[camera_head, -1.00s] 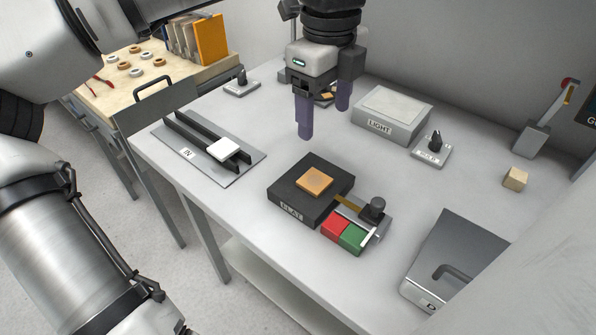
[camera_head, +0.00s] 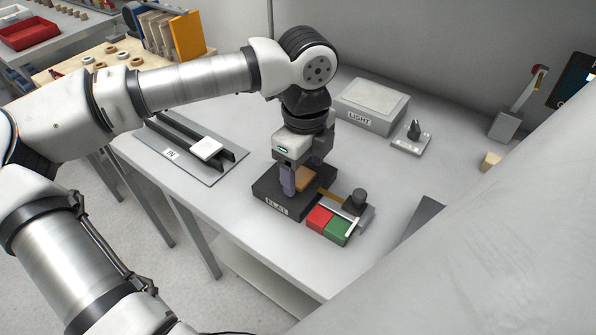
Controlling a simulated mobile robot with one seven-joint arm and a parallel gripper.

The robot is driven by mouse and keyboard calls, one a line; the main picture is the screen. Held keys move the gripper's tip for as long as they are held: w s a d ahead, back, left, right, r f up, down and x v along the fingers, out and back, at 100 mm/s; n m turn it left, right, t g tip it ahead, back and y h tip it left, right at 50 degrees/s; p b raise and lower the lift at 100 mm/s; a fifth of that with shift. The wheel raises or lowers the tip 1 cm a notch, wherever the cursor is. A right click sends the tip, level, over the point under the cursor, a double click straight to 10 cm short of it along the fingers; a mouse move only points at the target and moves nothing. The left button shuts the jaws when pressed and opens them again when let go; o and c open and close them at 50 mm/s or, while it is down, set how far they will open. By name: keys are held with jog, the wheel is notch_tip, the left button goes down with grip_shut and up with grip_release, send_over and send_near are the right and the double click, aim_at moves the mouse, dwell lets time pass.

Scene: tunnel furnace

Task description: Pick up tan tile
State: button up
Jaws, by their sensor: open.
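The tan tile (camera_head: 306,181) lies flat on top of the black block labelled FLAT (camera_head: 268,198). My gripper (camera_head: 301,179) points straight down over the black block, with its purple fingers low at the tile. The near finger stands at the tile's left side and hides part of it. The other finger is mostly hidden behind the gripper body and tile. The jaws are open. I cannot tell whether a finger touches the tile.
A red block (camera_head: 319,218) and a green block (camera_head: 338,231) sit right of the black block, beside a dark knob (camera_head: 355,200). A white tile (camera_head: 206,148) rests on the IN rails. The LIGHT box (camera_head: 371,106) stands behind. Clear table lies between the rails and the black block.

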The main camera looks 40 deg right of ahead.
jog(key=shift+f, duration=0.3)
jog(key=c, duration=1.1)
jog(key=shift+r, duration=0.1)
jog(key=shift+c, duration=0.2)
